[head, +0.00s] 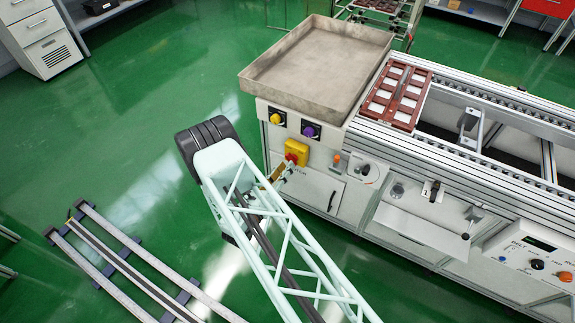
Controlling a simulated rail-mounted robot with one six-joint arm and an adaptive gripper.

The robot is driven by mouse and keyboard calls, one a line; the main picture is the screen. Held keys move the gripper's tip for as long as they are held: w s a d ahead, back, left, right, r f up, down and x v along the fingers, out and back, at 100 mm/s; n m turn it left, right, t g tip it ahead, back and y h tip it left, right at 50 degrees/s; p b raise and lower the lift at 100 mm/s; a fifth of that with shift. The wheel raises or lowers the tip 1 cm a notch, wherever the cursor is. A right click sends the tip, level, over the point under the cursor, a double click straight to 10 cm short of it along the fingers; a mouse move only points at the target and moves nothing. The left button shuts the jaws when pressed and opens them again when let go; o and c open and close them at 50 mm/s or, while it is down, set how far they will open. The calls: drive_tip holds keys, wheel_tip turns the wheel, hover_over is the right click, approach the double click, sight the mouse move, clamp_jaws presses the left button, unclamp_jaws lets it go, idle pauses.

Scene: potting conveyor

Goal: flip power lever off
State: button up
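A yellow box with a red part (297,152) is on the front of the conveyor cabinet, below the metal tray; I take it to be the power switch. Its lever position is too small to tell. My gripper (283,171) appears just below and left of this box, close to its red part. It is small and mostly hidden behind my pale lattice arm. I cannot tell whether it touches the box or whether its fingers are open or shut.
A yellow knob (276,118) and a purple knob (311,131) are above the box, and a small orange button (336,158) is to its right. A metal tray (262,84) overhangs them. A brown mold tray (403,117) lies on the conveyor.

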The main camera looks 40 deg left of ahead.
drive_tip(key=s+d, duration=0.1)
drive_tip(key=s, duration=0.7)
drive_tip(key=shift+s+d, duration=0.15)
drive_tip(key=shift+s, duration=0.25)
idle(0.4)
